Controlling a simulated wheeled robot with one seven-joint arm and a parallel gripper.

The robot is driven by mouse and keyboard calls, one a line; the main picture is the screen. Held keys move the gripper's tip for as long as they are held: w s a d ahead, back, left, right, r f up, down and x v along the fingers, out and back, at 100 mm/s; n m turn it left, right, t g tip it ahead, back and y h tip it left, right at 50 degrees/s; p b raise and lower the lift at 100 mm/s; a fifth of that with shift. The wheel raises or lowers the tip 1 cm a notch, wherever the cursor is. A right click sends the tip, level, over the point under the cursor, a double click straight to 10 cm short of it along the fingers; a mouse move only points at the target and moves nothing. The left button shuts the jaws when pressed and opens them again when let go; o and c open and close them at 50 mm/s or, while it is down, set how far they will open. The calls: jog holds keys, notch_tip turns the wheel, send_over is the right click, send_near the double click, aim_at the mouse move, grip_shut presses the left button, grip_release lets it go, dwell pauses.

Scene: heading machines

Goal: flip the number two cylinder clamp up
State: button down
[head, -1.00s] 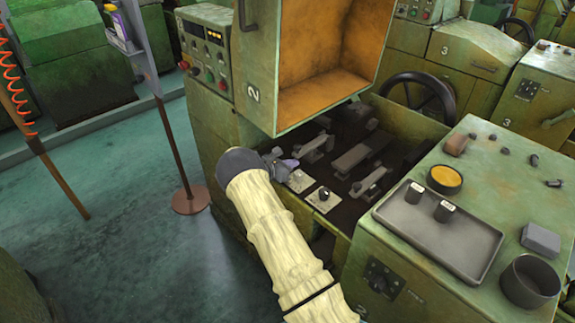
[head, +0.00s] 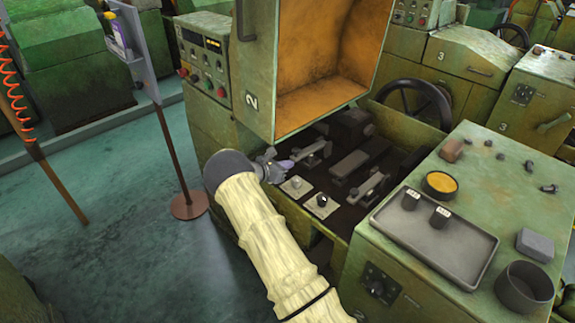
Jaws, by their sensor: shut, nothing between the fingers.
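The machine marked 2 (head: 251,102) stands with its orange-lined hood raised over a dark bay. In the bay are several grey clamp-like levers: one at the left (head: 312,152), a long flat one in the middle (head: 348,164) and one at the right (head: 371,188). I cannot tell which is the number two cylinder clamp. My gripper (head: 286,165) is shut and empty at the bay's left edge, just left of the left lever. The fingertips are small; I cannot tell whether they touch it. My pale-sleeved arm hides part of the machine's front.
Two plates with knobs, a left one (head: 296,187) and a right one (head: 321,204), sit at the bay's front. A console at the right carries a grey tray (head: 432,228) and a dark cup (head: 524,287). A stand (head: 188,206) is on the floor left.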

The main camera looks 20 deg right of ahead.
jog(key=r+p+v, duration=0.1)
jog(key=p+v, duration=0.1)
jog(key=v, duration=0.6)
jog(key=shift+p, duration=0.35)
jog(key=shift+r, duration=0.1)
jog(key=s+a+r+m+y, duration=0.4)
jog(key=s+m, duration=0.3)
jog(key=s, duration=0.4)
jog(key=s+a+r+m+g+y, duration=0.1)
jog(key=s+a+r+m+y, duration=0.2)
jog(key=s+m, duration=0.4)
jog(key=s+a+r+m+g+y, duration=0.1)
jog(key=s+a+r+m+y, duration=0.3)
jog(key=s, duration=1.3)
jog(key=r+m+y, duration=0.2)
jog(key=m, duration=0.2)
jog(key=shift+a, duration=0.4)
